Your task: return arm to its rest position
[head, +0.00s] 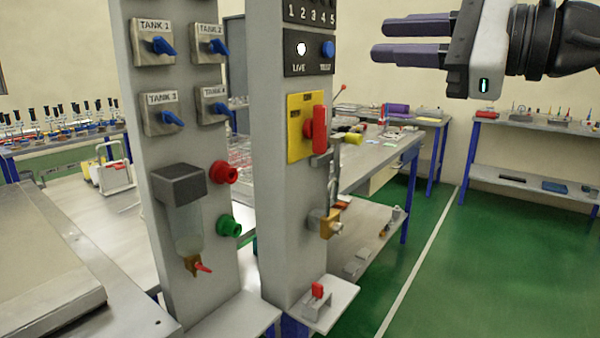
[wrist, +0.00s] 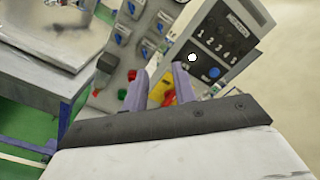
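My gripper (head: 375,40) is at the upper right of the head view, held in the air to the right of the grey control posts. Its two purple fingers point left and stand apart with a gap between them. Nothing shows between them. In the wrist view my gripper (wrist: 162,82) also shows both fingers spread, with the panels beyond them. My gripper looks clear of the right post (head: 275,200) and its red handle (head: 319,130) on a yellow plate.
The left post (head: 155,240) carries blue tank switches, red and green buttons and a grey-topped bowl unit (head: 180,185). The right post has a numbered panel (head: 308,52). Benches with small items (head: 530,122) stand behind. Green floor at the right is open.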

